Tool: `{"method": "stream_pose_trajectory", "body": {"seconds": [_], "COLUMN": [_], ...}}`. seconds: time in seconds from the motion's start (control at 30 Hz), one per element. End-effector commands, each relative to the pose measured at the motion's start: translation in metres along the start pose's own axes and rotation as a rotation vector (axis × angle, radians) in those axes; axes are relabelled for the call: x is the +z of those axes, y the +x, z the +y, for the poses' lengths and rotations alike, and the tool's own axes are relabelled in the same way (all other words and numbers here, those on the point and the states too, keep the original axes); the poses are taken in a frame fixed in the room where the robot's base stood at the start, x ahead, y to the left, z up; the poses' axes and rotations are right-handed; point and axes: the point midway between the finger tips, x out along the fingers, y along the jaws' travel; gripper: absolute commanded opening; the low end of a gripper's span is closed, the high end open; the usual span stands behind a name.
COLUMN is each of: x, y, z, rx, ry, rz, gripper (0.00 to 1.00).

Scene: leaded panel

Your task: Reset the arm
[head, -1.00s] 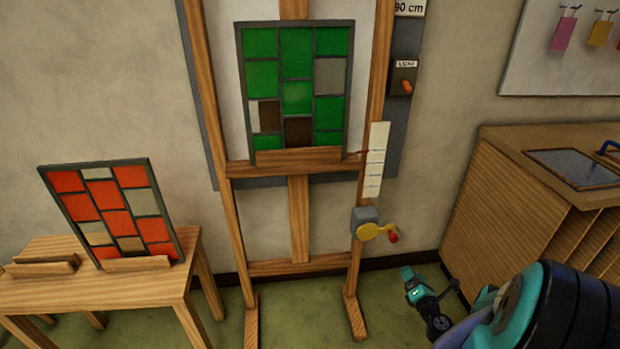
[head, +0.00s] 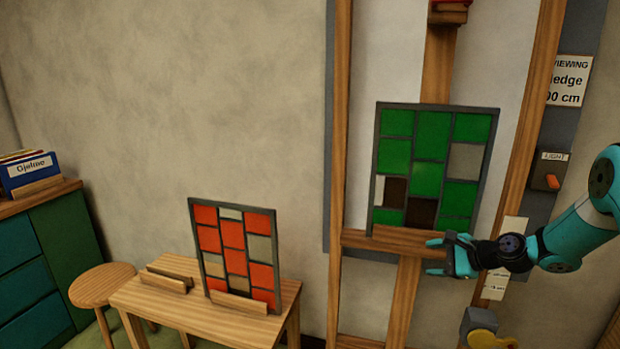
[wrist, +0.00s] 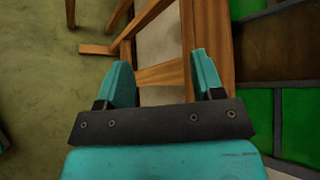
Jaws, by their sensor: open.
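My gripper (head: 434,257) is open and empty, just in front of the lower right part of the easel's ledge in the head view. In the wrist view its two teal fingers (wrist: 160,78) stand apart with nothing between them. The green leaded panel (head: 431,165) rests upright on the wooden easel (head: 521,130), just above my gripper. It also shows at the right in the wrist view (wrist: 265,112). My arm reaches in from the right.
A red leaded panel (head: 236,246) leans in a holder on a small wooden table (head: 160,312) at the left. An empty wooden holder (head: 168,281) is beside it. A round stool (head: 103,285) and a cabinet (head: 60,250) stand further left. A light switch (head: 549,172) and yellow crank (head: 484,338) are at the right.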

Motion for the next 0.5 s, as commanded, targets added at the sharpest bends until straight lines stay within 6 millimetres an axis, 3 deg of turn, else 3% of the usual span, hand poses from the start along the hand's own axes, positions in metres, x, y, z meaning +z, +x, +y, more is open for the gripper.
{"method": "stream_pose_trajectory", "body": {"seconds": [0.03,0.23,0.4,0.5], "x": [0.041,0.179,0.278,0.323], "y": [-0.002,-0.028,-0.075,-0.112], "z": [-0.008,0.007,0.051,0.087], "rx": [0.061,0.304,0.483,0.577], "ry": [-0.125,-0.624,-1.032,-1.262], "rz": [-0.015,-0.099,-0.212,-0.294], "gripper": [0.61,0.61,0.61,0.61]}}
